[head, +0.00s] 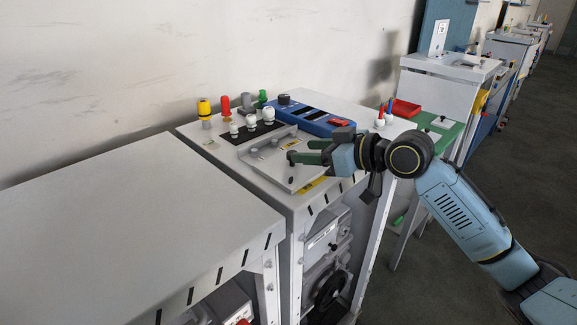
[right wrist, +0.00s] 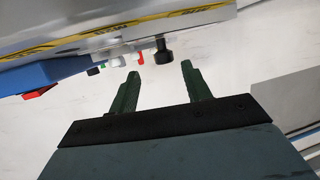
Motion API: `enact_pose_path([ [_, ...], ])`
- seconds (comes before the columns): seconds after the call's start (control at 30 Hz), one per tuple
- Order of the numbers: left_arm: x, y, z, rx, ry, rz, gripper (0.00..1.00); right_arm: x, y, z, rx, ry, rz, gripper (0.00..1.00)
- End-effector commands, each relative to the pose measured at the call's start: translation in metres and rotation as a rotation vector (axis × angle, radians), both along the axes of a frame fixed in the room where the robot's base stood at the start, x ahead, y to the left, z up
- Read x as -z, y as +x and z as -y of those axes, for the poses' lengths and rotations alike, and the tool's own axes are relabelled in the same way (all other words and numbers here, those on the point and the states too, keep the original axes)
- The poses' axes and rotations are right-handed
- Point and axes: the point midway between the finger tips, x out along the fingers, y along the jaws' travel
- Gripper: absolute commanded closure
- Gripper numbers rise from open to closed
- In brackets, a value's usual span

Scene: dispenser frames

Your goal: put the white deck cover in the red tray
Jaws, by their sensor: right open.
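The white deck cover (head: 272,164) is a pale flat panel with a raised back edge. It lies on top of the blue-and-white dispenser machine, with a small black knob (head: 291,180) near its front. The red tray (head: 405,108) sits farther right on the green-topped stand. My right gripper (head: 298,151) is open and empty, reaching in from the right over the panel's right part. In the right wrist view its two green fingers (right wrist: 157,78) are apart, with the black knob (right wrist: 162,52) beyond them and nothing between them. My left gripper is not in view.
Yellow, red and green bottles (head: 225,104) and white-capped vials stand behind the panel. A blue unit (head: 310,119) is beside them. Red-tipped and white items (head: 381,118) stand near the tray. An empty grey worktop (head: 120,215) is at left.

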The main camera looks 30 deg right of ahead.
Motion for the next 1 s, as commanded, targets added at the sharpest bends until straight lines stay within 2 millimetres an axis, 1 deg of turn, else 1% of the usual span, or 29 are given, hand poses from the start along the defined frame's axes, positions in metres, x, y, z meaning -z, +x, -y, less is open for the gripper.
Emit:
enact_pose_path([
  [0.23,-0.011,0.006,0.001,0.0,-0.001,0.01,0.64,0.012,0.02,-0.022,-0.001,0.006,-0.001,0.52],
  [0.3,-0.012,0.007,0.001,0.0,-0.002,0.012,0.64,0.015,0.029,-0.025,0.0,0.005,0.0,0.52],
  [0.4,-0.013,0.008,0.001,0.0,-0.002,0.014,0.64,0.019,0.035,-0.029,0.0,0.002,-0.001,0.52],
  [0.67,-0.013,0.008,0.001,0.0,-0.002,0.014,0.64,0.021,0.037,-0.03,0.0,0.0,-0.001,0.52],
  [1.0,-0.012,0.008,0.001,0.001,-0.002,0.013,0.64,0.02,0.037,-0.03,0.0,0.0,-0.001,0.96],
])
